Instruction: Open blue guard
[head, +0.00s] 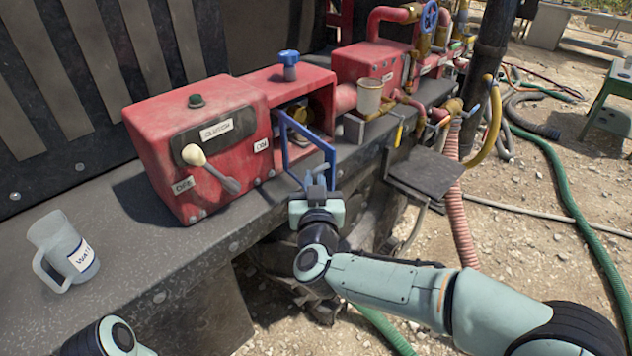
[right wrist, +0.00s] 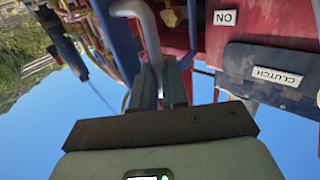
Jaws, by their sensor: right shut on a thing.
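The blue guard (head: 285,147) is a thin blue frame at the right side of the red clutch box, standing out over the ledge's front edge. My right gripper (head: 318,182) is at the guard's near, lower end and is shut on it. In the right wrist view, the guard's blue bars (right wrist: 119,42) rise beside my right gripper (right wrist: 161,80). The exact contact between fingers and bar is partly hidden. My left gripper is out of view; only part of my left arm shows at the bottom left.
The red clutch box (head: 205,145) carries a lever with a cream knob (head: 194,155). A clear water jug (head: 63,252) stands on the ledge at the left. A cup (head: 369,98), valves and pipes are right of the guard. Hoses lie on the gravel.

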